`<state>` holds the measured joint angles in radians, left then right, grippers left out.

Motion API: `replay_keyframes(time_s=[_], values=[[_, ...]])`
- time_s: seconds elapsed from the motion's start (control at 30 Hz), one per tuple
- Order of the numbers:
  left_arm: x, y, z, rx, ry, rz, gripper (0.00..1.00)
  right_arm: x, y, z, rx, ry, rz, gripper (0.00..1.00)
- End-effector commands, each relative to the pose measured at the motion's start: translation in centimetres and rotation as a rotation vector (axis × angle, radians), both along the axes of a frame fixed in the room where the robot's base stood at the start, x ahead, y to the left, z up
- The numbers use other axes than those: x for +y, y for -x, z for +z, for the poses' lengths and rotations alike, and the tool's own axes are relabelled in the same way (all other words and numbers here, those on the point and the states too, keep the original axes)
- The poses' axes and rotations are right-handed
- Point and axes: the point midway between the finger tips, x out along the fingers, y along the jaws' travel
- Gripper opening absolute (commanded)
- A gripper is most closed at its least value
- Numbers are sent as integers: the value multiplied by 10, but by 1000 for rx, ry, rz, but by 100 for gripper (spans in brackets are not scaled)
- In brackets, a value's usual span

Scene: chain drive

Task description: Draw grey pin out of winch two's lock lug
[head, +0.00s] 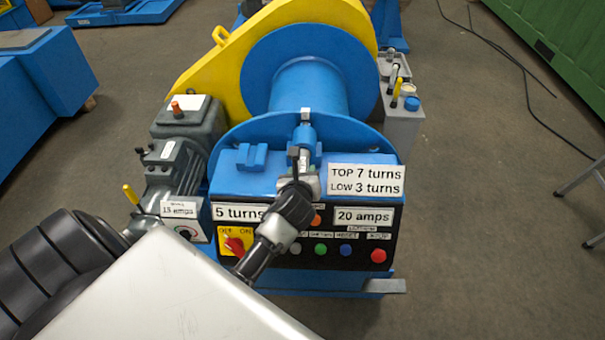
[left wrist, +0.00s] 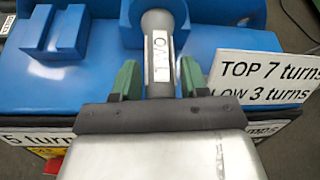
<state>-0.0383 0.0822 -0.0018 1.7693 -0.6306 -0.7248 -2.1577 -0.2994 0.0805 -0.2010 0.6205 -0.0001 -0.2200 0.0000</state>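The grey pin (head: 304,158) sits in the blue lock lug (head: 303,136) in front of the winch drum. My left gripper (head: 301,172) reaches the pin from the front. In the left wrist view its green-padded fingers (left wrist: 158,80) stand on either side of the pin, with a narrow gap showing on each side. The pin's near end is hidden by the gripper body. My right gripper is not in view.
The blue control box (head: 290,185) lies under the gripper, with signs, buttons and a red switch (head: 234,245). A small blue bracket (head: 251,157) stands left of the lug. A grey motor (head: 172,170) is on the left, and a grey stand (head: 402,125) on the right.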

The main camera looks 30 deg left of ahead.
Motion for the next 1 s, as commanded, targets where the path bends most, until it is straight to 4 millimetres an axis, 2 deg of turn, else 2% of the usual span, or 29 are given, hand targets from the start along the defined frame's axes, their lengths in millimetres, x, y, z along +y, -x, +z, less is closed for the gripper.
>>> replay_keyframes(time_s=[0.03, 0.27, 0.47, 1.0], values=[[0, 0, 0, 0, 0, 0, 36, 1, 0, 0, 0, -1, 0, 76], [0, 0, 0, 0, 0, 0, 1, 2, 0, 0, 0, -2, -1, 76], [-1, 2, 0, 1, 1, 0, 0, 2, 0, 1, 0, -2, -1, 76], [-15, 24, 1, 0, 1, -1, 0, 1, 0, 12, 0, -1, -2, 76]])
